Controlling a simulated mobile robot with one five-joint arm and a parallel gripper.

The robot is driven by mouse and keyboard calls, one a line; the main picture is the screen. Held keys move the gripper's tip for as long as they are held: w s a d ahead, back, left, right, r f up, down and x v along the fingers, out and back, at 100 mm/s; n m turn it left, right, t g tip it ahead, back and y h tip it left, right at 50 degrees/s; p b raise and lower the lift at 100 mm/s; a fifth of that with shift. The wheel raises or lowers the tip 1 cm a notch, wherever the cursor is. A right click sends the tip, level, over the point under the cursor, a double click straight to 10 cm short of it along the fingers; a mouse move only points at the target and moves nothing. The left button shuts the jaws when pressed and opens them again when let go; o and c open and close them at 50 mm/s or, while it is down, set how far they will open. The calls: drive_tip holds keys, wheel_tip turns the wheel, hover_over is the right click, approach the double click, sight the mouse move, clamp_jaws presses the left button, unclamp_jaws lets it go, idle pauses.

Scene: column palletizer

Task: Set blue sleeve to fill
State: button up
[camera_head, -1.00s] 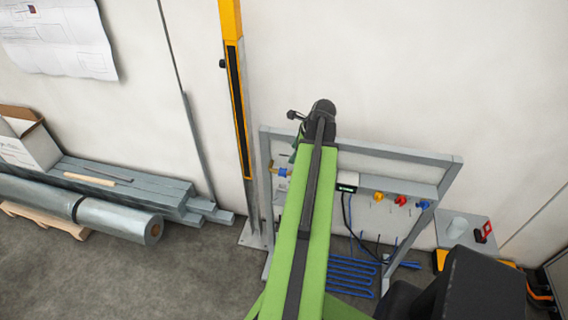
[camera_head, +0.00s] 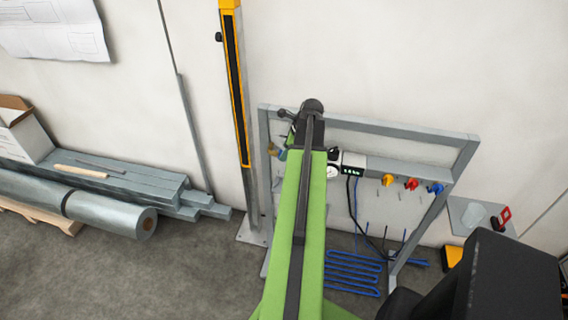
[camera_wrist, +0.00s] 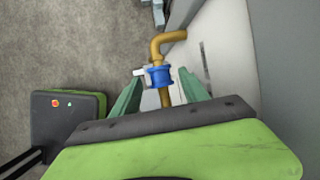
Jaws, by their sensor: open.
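The blue sleeve (camera_wrist: 159,76) sits around a brass pipe (camera_wrist: 164,45) in the wrist view, with a small white tab on its left side. The pipe bends to the right above the sleeve. My gripper (camera_wrist: 158,80) is open, with one green finger on each side of the sleeve and a gap on both sides. Any marking for fill is too small to read. In the head view my arm hides most of the sleeve and my gripper's fingers.
A grey frame (camera_head: 400,131) by the wall carries a small display (camera_head: 353,170), a round gauge, and yellow, red and blue knobs (camera_head: 411,184). Blue tubing (camera_head: 352,268) lies below. A yellow-black post (camera_head: 237,95) stands left of my arm.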

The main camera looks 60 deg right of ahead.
drive_tip(key=b+x, duration=0.1)
drive_tip(key=x, duration=0.1)
drive_tip(key=shift+w+f, duration=0.1)
drive_tip(key=shift+f, duration=0.15)
clamp_jaws()
idle(0.4)
